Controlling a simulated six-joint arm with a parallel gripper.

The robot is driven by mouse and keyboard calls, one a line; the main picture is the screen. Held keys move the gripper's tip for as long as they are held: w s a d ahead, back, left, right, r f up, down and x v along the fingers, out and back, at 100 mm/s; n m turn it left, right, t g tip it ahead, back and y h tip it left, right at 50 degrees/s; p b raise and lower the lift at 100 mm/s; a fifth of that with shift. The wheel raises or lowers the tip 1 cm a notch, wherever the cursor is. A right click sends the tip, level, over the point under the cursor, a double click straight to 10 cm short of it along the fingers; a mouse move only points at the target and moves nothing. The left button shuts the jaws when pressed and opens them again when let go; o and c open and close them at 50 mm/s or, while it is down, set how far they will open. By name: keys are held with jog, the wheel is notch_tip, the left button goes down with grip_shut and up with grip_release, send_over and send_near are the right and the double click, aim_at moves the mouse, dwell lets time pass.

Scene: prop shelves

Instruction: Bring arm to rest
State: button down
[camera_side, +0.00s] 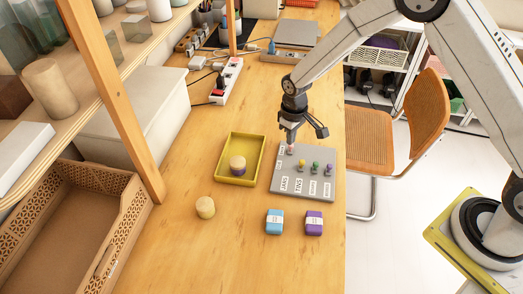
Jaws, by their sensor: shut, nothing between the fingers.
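My arm reaches in from the upper right over the wooden table (165,255). My gripper (291,141) points down and is shut, with nothing held. It is at the back left corner of a grey board (318,190), at or just above a pinkish peg (290,149); I cannot tell whether they touch. White labels lie along the board's front.
A beige cylinder (205,207), a blue box (274,222) and a purple box (314,223) stand nearer. A power strip (228,80) lies behind. A shelf post (110,95) and a chair (413,110) flank the table.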

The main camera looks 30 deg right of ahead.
jog(key=shift+r, duration=0.25)
jog(key=s+d+r+m+t, duration=0.1)
jog(key=s+d+r, duration=0.2)
jog(key=s+r, duration=0.3)
jog(key=s+d+r+m+t, duration=0.1)
jog(key=s+r, duration=0.5)
jog(key=s, duration=0.7)
jog(key=shift+s+d+r+m+t, duration=0.15)
jog(key=shift+d+r+m+t, duration=0.25)
jog(key=shift+d, duration=0.65)
